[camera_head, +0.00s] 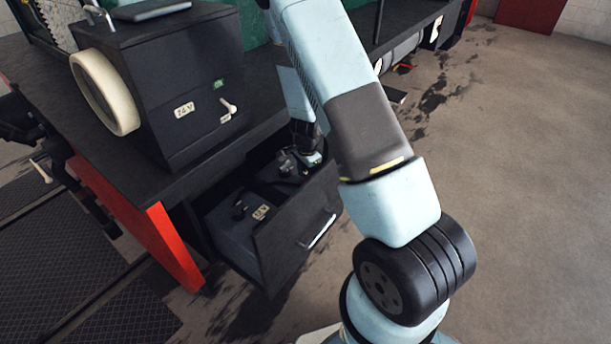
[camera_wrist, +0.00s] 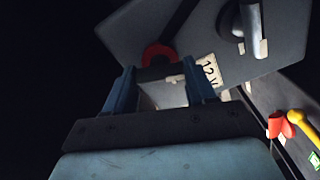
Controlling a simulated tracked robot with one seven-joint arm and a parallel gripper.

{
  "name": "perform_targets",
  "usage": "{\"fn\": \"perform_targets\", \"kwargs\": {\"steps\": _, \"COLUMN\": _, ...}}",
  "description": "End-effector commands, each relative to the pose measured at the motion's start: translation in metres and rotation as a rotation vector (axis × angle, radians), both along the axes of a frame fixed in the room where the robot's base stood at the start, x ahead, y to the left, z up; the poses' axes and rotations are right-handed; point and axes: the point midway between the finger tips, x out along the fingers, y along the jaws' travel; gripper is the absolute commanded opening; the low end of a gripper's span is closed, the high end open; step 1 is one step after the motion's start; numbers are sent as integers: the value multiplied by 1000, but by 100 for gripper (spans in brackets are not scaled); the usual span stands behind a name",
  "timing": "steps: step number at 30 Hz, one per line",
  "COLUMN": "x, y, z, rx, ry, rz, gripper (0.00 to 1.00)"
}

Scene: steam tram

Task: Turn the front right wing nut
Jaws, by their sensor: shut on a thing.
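In the head view an open black drawer (camera_head: 270,262) holds a dark battery box (camera_head: 230,228) with a 12 V label. My gripper (camera_head: 312,157) reaches down into the drawer's far right end. In the wrist view my gripper (camera_wrist: 160,80) has its two blue fingers a little apart, closed on a small part at the box's edge. I take this part to be the wing nut, but the fingers mostly hide it and its angle cannot be told. A red curved piece (camera_wrist: 158,50) shows just beyond the fingertips. The label (camera_wrist: 209,70) is right of them.
A black box (camera_head: 195,100) marked 24 V, with a cream ring on its side, stands on the bench above the drawer. The drawer's handle (camera_head: 318,233) faces right. A red and yellow lever (camera_wrist: 285,125) shows in the wrist view. The floor at right is clear.

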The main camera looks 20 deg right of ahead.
Motion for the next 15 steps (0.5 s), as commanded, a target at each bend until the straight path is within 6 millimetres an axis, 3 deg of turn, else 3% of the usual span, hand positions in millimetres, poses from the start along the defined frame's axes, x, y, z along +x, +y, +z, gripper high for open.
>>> {"fn": "perform_targets", "kwargs": {"steps": 15, "x": 0, "y": -1, "z": 0, "rx": -4, "ry": -1, "rz": -487, "gripper": 25}}
